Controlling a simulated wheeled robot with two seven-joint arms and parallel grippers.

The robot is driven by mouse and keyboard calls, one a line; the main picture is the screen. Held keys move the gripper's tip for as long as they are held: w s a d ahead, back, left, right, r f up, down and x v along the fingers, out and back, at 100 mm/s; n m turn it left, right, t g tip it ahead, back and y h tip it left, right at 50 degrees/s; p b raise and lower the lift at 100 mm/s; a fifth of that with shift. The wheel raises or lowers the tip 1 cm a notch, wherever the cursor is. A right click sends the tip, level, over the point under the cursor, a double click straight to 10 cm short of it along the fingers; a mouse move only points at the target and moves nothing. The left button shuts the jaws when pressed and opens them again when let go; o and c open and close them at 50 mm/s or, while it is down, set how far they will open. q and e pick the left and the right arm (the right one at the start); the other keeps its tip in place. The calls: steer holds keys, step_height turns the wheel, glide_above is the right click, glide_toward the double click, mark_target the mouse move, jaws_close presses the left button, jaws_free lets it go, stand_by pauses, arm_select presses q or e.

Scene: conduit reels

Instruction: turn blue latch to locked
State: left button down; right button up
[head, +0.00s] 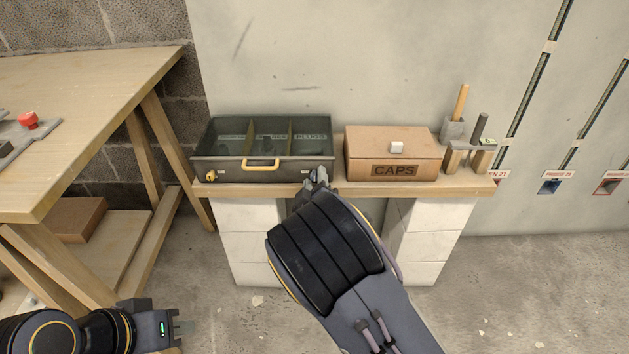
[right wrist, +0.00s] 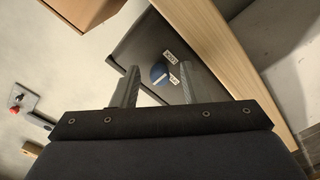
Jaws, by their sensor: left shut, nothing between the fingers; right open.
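The blue latch (right wrist: 159,72) is a round disc with a pale slanting bar, on the side of a dark case, in the right wrist view. Two small white labels (right wrist: 171,66) sit beside it; their words are too small to read. The dark case (head: 262,170) stands on the shelf in the head view, where the latch is hidden. My right gripper (head: 320,178) is at the case's right front corner. In its wrist view its open fingers (right wrist: 160,70) frame the latch, with nothing held. My left gripper (head: 185,330) is shut and empty, low at the left, far from the case.
The wooden shelf (head: 480,188) on pale blocks carries the case. A cardboard CAPS box (head: 365,155) stands close to the case's right, with a tool holder (head: 470,155) beyond. A workbench (head: 80,100) with a red knob (head: 28,120) is at the left.

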steer(key=s+p, duration=0.1)
steer(key=s, duration=0.6)
steer(key=shift+s+p, duration=0.3)
steer(key=shift+p, duration=0.1)
